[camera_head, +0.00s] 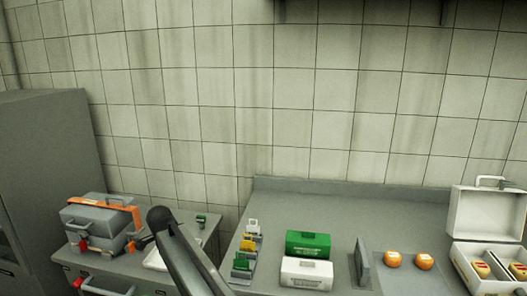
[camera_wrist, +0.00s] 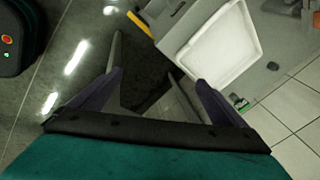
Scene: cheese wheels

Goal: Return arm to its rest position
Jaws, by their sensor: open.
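My gripper (camera_wrist: 158,84) shows in the wrist view with its two dark fingers spread apart and nothing between them. It points down over the dark floor and the edge of a grey surface. In the head view a dark link of my arm rises at the bottom centre; my gripper cannot be made out there.
A white tray (camera_wrist: 190,54) lies close beyond the fingers. The counter (camera_head: 330,205) holds a green box (camera_head: 308,240), a white box (camera_head: 306,273), an upright grey plate (camera_head: 362,262) and several small coloured holders. A grey case (camera_head: 95,222) with an orange strap stands left.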

